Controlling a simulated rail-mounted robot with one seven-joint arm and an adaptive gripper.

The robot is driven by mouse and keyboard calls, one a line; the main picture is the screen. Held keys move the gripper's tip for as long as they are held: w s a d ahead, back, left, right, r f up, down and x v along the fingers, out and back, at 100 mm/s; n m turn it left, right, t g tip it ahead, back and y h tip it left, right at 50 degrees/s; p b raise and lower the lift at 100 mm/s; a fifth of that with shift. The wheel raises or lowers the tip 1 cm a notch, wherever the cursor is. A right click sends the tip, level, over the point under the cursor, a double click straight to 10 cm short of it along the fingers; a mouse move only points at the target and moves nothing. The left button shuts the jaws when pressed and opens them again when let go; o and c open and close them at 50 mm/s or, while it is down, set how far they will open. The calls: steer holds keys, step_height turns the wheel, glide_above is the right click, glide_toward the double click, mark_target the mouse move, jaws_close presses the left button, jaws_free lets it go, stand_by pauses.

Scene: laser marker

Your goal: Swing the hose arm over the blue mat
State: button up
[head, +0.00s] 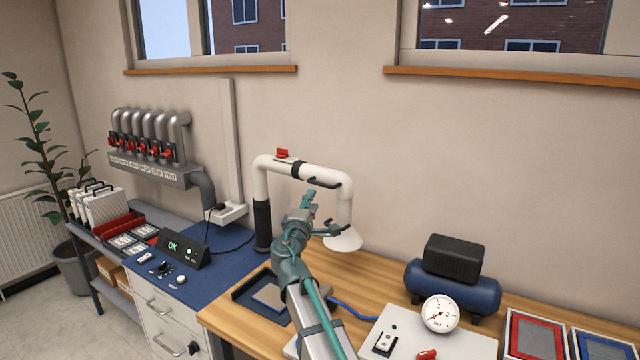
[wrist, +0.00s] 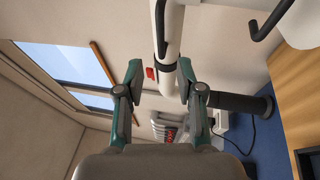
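The white hose arm (head: 312,172) rises from a black post (head: 263,225) and reaches right, ending in a downward white hood (head: 343,238) over the wooden table. It has a red knob (head: 282,153) and dark handles (head: 326,183). The blue mat (head: 218,245) covers the bench left of the wooden table, around the post. My gripper (head: 318,212) is below the hose arm's horizontal part. I cannot see any contact.
A black "OK" display (head: 184,250) and small controls stand on the mat. A dark tray (head: 262,297) lies below my arm. A blue compressor (head: 452,285) and a pressure gauge (head: 440,313) are to the right. Valve pipes (head: 150,130) hang on the wall at left.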

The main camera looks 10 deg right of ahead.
mark_target(319, 185)
steer(key=p+x, duration=0.2)
steer(key=x, duration=0.8)
steer(key=shift+w+p, duration=0.3)
steer(key=shift+p, duration=0.1)
jaws_close()
